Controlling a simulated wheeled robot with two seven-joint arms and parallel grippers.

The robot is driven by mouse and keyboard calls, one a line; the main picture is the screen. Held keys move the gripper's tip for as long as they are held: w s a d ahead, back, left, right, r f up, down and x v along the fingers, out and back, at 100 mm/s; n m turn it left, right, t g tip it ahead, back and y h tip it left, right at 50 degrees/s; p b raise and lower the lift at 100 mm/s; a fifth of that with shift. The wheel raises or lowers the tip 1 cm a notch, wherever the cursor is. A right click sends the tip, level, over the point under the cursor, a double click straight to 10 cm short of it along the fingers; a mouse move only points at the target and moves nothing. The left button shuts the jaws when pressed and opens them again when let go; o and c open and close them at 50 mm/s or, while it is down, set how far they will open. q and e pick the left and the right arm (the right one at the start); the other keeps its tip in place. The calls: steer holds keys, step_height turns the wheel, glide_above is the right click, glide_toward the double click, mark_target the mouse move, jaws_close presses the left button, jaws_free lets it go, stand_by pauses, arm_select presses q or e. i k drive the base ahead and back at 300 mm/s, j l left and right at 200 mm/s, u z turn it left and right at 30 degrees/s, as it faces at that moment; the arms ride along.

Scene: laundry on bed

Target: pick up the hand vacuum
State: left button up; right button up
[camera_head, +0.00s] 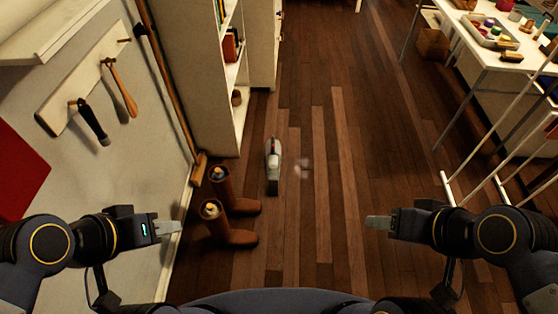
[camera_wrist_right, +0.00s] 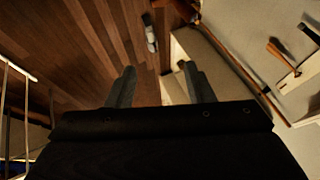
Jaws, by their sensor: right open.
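The hand vacuum (camera_head: 273,165) is grey and white with a dark nozzle end and lies on the wooden floor, near the middle of the head view. It also shows small near the top of the right wrist view (camera_wrist_right: 150,36). My left gripper (camera_head: 180,226) is at the left of the head view, well apart from the vacuum; its finger opening cannot be made out. My right gripper (camera_head: 368,221) is at the right, also apart from the vacuum. In the right wrist view its two fingers (camera_wrist_right: 160,88) are spread with nothing between them.
Brown boots (camera_head: 232,238) stand left of the vacuum, near a broom (camera_head: 198,168) and a white shelf (camera_head: 212,110). A white table (camera_head: 475,45) with trays stands at the upper right, with a white rack (camera_head: 500,160) below. The floor (camera_head: 335,130) between is mostly clear.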

mark_target(273, 158)
steer(key=u, duration=0.45)
steer(key=i+l+u, duration=0.1)
steer(key=u, duration=0.35)
steer(key=l+u, duration=0.1)
steer(key=u, duration=0.35)
steer(key=l+u, duration=0.15)
steer(key=u, duration=0.35)
steer(key=l+u, duration=0.25)
steer(key=l, duration=0.2)
steer(key=l+u, duration=0.25)
steer(key=l, duration=0.2)
steer(key=l+u, duration=0.2)
steer(key=l, duration=0.25)
steer(key=k+l+u, duration=0.1)
steer(key=l+u, duration=0.15)
steer(key=l, duration=0.2)
steer(key=k+l+u, duration=0.1)
steer(key=l+u, duration=0.15)
steer(key=l, duration=0.15)
steer(key=k+l+u, duration=0.25)
steer(key=l, duration=0.15)
steer(key=k+l, duration=0.15)
steer(key=l, duration=0.25)
steer(key=k+l, duration=0.15)
steer(key=l, duration=0.25)
steer(key=k+l, duration=0.2)
steer(key=l, duration=0.2)
steer(key=k+l, duration=0.15)
steer(key=l, duration=0.25)
